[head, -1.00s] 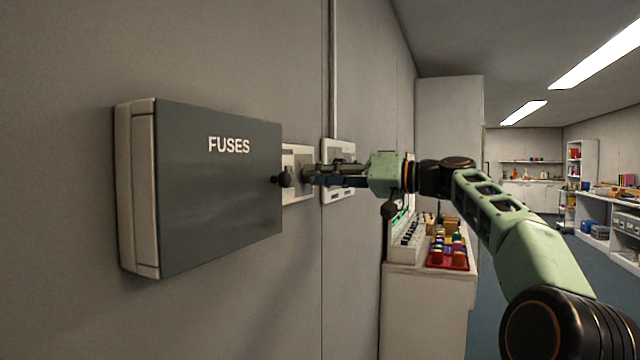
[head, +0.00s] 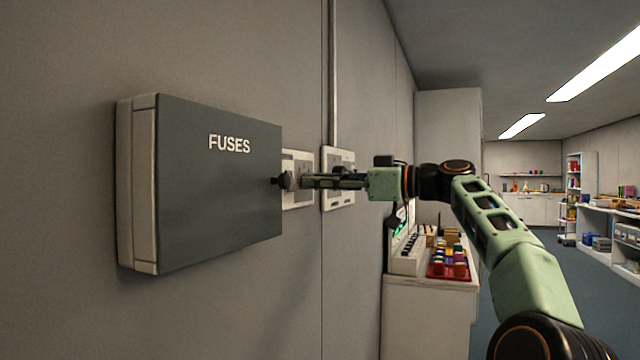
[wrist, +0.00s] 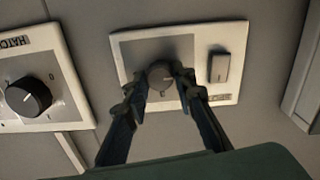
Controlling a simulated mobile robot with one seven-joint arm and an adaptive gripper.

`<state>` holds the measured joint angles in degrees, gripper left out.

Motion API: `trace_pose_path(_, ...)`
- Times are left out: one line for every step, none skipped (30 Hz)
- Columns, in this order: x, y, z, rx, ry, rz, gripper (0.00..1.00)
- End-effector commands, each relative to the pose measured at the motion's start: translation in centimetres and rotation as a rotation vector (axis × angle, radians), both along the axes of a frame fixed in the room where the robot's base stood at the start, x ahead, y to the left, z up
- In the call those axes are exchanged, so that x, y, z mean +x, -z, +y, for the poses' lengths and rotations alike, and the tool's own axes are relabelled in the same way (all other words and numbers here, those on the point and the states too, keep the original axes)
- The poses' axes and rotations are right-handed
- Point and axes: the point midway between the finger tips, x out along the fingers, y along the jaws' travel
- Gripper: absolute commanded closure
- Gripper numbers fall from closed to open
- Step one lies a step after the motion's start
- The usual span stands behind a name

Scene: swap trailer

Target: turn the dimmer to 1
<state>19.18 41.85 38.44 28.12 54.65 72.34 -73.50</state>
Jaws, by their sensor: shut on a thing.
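The dimmer is a round grey knob (wrist: 160,75) on a pale wall plate (wrist: 128,38) with a grey panel, seen in the wrist view. My gripper (wrist: 160,82) is shut on the knob, one finger on each side. The knob's pointer and most of its scale are too dark or covered to read. In the head view my gripper (head: 306,181) reaches left along the wall to the nearer plate (head: 298,199), and its fingers hide the knob. A rocker switch (wrist: 219,66) sits beside the knob on the same plate, with a small label that I cannot read.
A second plate marked HATCH (wrist: 60,55) carries a black knob (wrist: 28,97), left of my fingers in the wrist view. The grey FUSES box (head: 218,190) juts from the wall close to my fingertips. A cabinet with a red tray (head: 447,272) stands beyond my arm.

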Motion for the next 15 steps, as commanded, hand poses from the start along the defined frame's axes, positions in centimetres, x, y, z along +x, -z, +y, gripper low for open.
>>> trace_pose_path(-0.01, -0.16, 0.01, 0.001, 0.001, -0.008, 1.0)
trace_pose_path(-0.01, -0.16, 0.01, 0.0, 0.001, -0.011, 1.0)
trace_pose_path(-0.02, -0.17, 0.01, -0.002, 0.001, -0.014, 1.0)
trace_pose_path(-0.02, -0.17, 0.01, -0.002, 0.001, -0.015, 1.0)
trace_pose_path(-0.02, -0.18, 0.01, -0.002, 0.001, -0.016, 1.0)
trace_pose_path(-0.02, -0.18, 0.01, -0.003, 0.001, -0.017, 1.0)
trace_pose_path(-0.02, -0.18, 0.01, -0.003, 0.001, -0.018, 1.0)
trace_pose_path(-0.02, -0.18, 0.01, -0.003, 0.001, -0.018, 1.0)
trace_pose_path(-0.02, -0.19, 0.0, -0.003, 0.001, -0.017, 1.0)
trace_pose_path(-0.02, -0.18, 0.0, -0.003, 0.001, -0.017, 1.0)
trace_pose_path(-0.02, -0.18, 0.01, -0.003, 0.001, -0.017, 1.0)
trace_pose_path(-0.02, -0.19, 0.0, -0.003, 0.001, -0.017, 1.0)
trace_pose_path(-0.02, -0.18, 0.0, -0.003, 0.001, -0.017, 1.0)
trace_pose_path(-0.02, -0.19, 0.0, -0.003, 0.001, -0.017, 1.0)
trace_pose_path(-0.02, -0.18, 0.0, -0.003, 0.001, -0.017, 0.74)
